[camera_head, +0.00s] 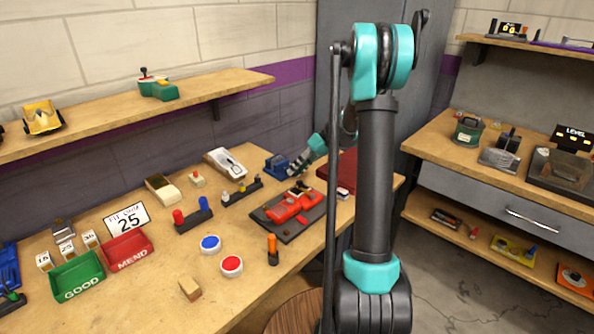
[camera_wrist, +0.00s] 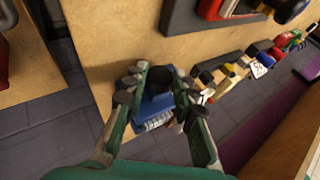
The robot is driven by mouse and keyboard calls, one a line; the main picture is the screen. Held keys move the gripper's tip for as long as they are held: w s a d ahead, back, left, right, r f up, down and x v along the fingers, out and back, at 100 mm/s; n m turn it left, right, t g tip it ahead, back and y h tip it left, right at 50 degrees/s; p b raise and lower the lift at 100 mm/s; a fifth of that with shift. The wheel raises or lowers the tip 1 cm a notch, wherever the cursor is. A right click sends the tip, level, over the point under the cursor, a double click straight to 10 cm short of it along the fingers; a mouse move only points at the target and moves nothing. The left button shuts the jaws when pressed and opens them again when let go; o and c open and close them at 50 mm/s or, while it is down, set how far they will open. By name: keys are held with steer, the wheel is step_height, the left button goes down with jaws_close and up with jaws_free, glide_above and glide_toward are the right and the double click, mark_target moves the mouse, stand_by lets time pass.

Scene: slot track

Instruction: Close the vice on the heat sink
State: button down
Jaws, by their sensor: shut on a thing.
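The blue vice (camera_head: 276,165) stands at the back of the wooden bench, by the wall. My gripper (camera_head: 297,165) reaches down at its right side. In the wrist view the blue vice (camera_wrist: 156,105) lies between the two green fingers of my gripper (camera_wrist: 160,82). The fingers are shut on a dark round part (camera_wrist: 160,76), which looks like the vice's handle. A silvery finned piece (camera_wrist: 156,122), likely the heat sink, shows against the blue body. I cannot tell how tightly the vice jaws sit against it. The fingers hide part of the vice.
A red slot car lies on a dark tray (camera_head: 265,220) in front of the vice. A black rack (camera_head: 240,193) of small parts and a white device (camera_head: 225,161) stand to the left. A dark red box (camera_head: 338,173) is close on the right.

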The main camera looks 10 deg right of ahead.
steer(key=c, duration=1.2)
jaws_free()
